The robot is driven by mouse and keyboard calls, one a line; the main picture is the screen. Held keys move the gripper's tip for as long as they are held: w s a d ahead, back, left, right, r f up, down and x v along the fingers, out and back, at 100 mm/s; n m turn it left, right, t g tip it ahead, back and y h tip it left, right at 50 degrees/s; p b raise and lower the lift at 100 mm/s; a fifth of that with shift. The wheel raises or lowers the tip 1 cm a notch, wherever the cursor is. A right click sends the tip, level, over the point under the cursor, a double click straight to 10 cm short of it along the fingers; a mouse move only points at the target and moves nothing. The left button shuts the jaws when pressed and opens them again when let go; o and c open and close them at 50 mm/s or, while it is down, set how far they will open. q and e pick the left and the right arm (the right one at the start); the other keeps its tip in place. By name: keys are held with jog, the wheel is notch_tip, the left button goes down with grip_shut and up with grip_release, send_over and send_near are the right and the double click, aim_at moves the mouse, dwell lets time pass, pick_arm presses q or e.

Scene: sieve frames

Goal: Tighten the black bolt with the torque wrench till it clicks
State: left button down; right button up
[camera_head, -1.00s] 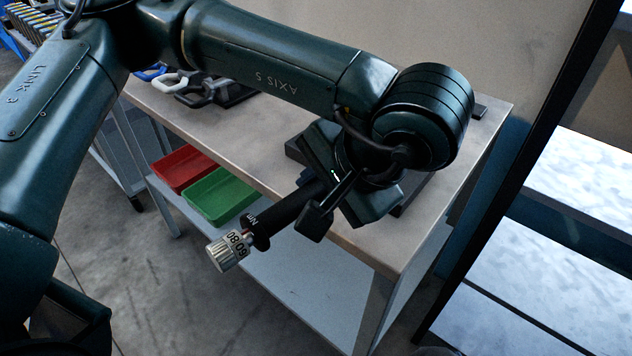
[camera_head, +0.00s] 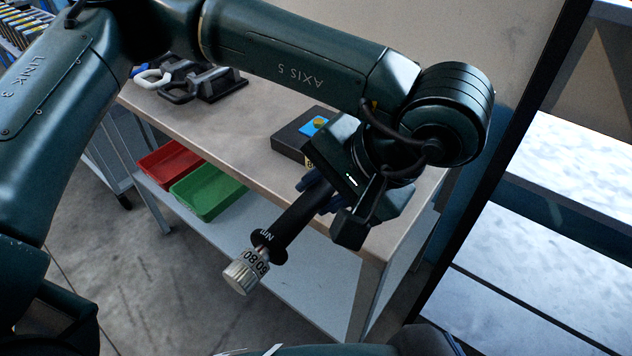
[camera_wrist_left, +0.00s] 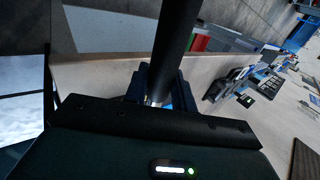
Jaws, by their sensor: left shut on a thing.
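The torque wrench (camera_head: 290,220) has a black grip and a silver numbered end knob that points down and left, beyond the bench's front edge. My left gripper (camera_head: 335,200) is shut on the wrench near the upper part of its handle. In the left wrist view, the black handle (camera_wrist_left: 175,45) runs up from between the blue-padded fingers (camera_wrist_left: 160,88). The wrench's head is hidden. A dark block (camera_head: 290,140) lies on the bench behind the gripper, with a blue patch and a yellowish piece on top. I cannot make out the black bolt. My right gripper is not in view.
The bench top (camera_head: 225,115) is clear left of the block. Dark clamp-like tools with handles (camera_head: 205,85) stand at its far left. Red (camera_head: 170,160) and green (camera_head: 208,192) trays sit on the lower shelf. A dark upright post (camera_head: 500,170) stands to the right.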

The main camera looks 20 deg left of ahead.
pick_arm(q)
jog(key=shift+s+d+n+g, duration=0.15)
jog(key=shift+d+n+g, duration=0.15)
jog(key=shift+d+n, duration=0.35)
jog(key=shift+d, duration=0.15)
jog(key=shift+s+d+n+g+p, duration=0.15)
jog(key=shift+d+n+g+p, duration=0.2)
jog(key=shift+d, duration=0.3)
jog(key=shift+d, duration=0.1)
jog(key=shift+d+n+g, duration=0.25)
jog(key=shift+d+n, duration=0.25)
jog(key=shift+d, duration=0.15)
